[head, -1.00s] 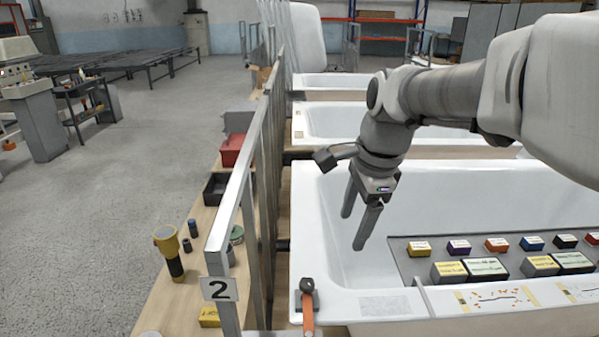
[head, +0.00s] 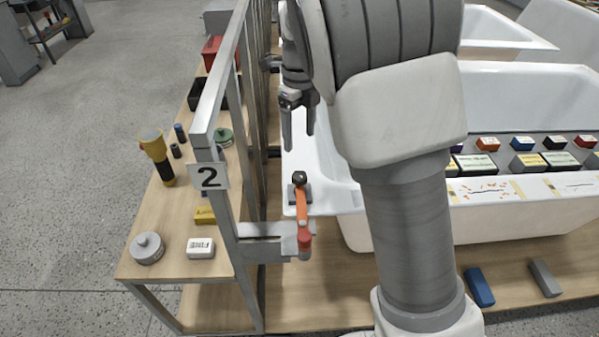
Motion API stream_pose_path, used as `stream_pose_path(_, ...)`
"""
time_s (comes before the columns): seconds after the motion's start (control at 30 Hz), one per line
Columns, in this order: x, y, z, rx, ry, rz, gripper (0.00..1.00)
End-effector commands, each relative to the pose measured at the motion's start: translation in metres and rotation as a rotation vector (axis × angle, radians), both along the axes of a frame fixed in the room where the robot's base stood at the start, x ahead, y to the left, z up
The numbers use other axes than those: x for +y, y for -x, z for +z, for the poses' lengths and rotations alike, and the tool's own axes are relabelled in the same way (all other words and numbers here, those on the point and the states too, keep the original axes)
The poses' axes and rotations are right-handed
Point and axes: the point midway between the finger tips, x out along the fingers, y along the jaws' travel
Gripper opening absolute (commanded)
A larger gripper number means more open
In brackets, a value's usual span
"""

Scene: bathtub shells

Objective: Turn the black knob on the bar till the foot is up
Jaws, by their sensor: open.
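A black knob (head: 299,178) sits at the upper end of an orange bar (head: 302,207), at the near left corner of the white tub (head: 330,190). A grey block or plate shows under the knob. The bar runs toward me to a red end piece (head: 305,238) near a grey bracket. I cannot make out the foot or whether it touches anything. My gripper (head: 298,140) is open and empty, fingers pointing down. In the picture its tips are just above the knob, apart from it; the exact height is unclear.
A wooden shelf holds a yellow flashlight (head: 156,155), a round tin (head: 147,248) and small boxes. Blocks lie on the tub's dark board. My arm hides part of the tub.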

Motion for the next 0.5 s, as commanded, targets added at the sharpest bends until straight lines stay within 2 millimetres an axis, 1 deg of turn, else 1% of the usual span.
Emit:
stream_pose_path(0.03,-0.001,0.001,-0.015,0.004,0.001,-0.001,0.76)
stream_pose_path(0.3,-0.001,0.001,-0.074,0.004,0.001,-0.001,0.76)
stream_pose_path(0.4,-0.001,0.001,-0.092,0.004,0.001,0.000,0.76)
stream_pose_path(0.5,-0.001,0.001,-0.105,0.002,0.001,0.000,0.76)
